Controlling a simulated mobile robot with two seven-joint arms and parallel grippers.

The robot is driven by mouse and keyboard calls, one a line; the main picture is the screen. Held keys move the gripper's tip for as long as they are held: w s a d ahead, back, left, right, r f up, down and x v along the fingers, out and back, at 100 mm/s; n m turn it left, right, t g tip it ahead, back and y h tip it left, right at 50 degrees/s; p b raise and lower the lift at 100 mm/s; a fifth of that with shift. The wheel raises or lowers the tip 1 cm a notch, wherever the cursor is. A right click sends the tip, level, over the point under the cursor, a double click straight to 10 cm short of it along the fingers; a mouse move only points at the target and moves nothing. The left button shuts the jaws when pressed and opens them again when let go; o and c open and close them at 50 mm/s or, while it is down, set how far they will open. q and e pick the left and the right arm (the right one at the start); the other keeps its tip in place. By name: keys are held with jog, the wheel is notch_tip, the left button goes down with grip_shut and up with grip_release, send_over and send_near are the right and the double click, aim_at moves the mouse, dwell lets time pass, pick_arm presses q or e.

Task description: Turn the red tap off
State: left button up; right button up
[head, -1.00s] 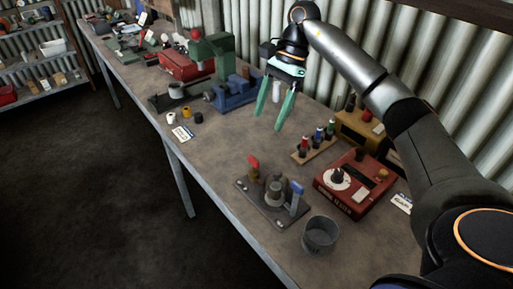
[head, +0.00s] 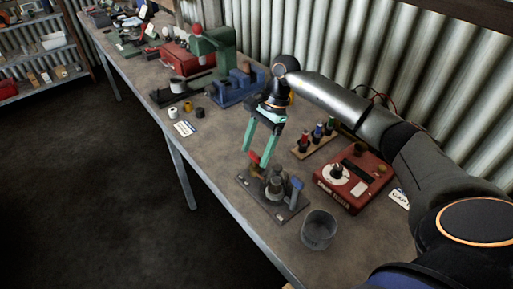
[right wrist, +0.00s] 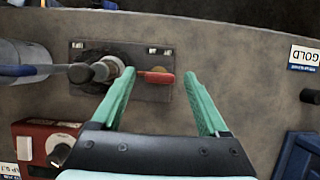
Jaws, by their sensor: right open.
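The red tap handle (head: 254,158) stands on the left end of a dark base plate (head: 262,206), beside a grey central fitting (head: 275,185). A blue handle (head: 296,187) is on the plate's other side. My right gripper (head: 256,158) is open and points down over the red handle, partly covering it. In the right wrist view the red handle (right wrist: 157,77) lies sideways between the two green fingertips (right wrist: 160,74). I cannot tell whether a finger touches it. My left gripper is not in view.
A grey cup (head: 318,230) stands just right of the plate. A red box with a dial (head: 354,180) and a rack of small coloured-top bottles (head: 315,141) stand behind. A blue vise (head: 237,88) is farther back. Bench space left of the plate is clear.

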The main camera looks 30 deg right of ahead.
grip_shut()
dwell(0.5)
jog(key=shift+m, duration=0.3)
jog(key=m+t+b, duration=0.1)
jog(key=m, duration=0.2)
jog(key=shift+s+f+b, duration=0.1)
jog(key=shift+b, duration=0.3)
jog(key=m+t+h+b, duration=0.1)
jog(key=m+t+b, duration=0.1)
jog(key=m, duration=0.3)
jog(key=shift+s, duration=0.15)
jog(key=m+b, duration=0.1)
jog(key=m, duration=0.1)
jog(key=m+t+h+b, duration=0.1)
jog(key=m, duration=0.1)
jog(key=shift+a+m+t+h, duration=0.2)
jog(key=shift+m+t+h, duration=0.1)
jog(key=shift+m, duration=0.1)
jog(key=m+h+b, duration=0.1)
jog(key=m, duration=0.3)
jog(key=shift+h+b, duration=0.3)
jog(key=shift+m, duration=0.4)
